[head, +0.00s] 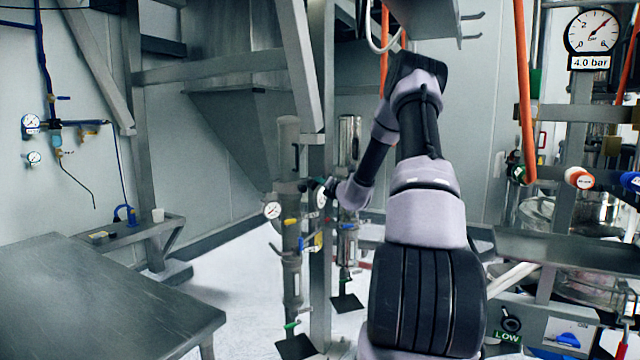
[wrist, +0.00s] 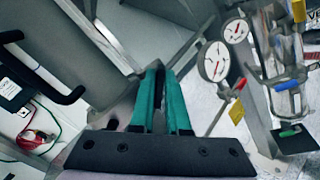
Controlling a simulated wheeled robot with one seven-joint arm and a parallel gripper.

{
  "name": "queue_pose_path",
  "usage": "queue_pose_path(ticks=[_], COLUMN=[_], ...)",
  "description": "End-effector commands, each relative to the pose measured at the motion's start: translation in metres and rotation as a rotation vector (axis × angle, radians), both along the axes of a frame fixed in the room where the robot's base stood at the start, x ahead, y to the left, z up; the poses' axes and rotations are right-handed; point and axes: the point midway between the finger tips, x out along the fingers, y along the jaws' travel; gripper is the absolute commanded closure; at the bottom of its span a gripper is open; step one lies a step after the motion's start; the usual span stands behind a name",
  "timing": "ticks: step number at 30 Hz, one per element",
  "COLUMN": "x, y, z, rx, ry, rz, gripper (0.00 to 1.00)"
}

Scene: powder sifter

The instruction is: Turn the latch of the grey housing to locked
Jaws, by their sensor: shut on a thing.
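The grey housing (head: 288,150) is the upright grey cylinder left of the steel post in the head view. A gauge and coloured handles sit below it. My gripper (head: 309,186) is beside the post, at the height of the housing's lower part. In the wrist view, my gripper's teal fingers (wrist: 156,72) are close together, shut on a small part that I take for the latch. The fingers hide most of that part, so its angle cannot be told.
A shiny metal cylinder (head: 348,140) stands right of the post (head: 319,240). A steel table (head: 100,300) fills the lower left.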

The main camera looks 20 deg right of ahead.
Motion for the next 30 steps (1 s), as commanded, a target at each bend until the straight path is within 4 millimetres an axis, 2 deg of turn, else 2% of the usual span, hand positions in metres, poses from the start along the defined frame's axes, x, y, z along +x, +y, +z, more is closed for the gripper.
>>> queue_pose_path(ticks=[18,30], x=[0.0,-0.001], y=[-0.005,-0.006], z=[-0.009,-0.012], rx=[0.57,0.806], ry=[0.032,0.045], rz=[-0.001,-0.002], gripper=[1.0,1.0])
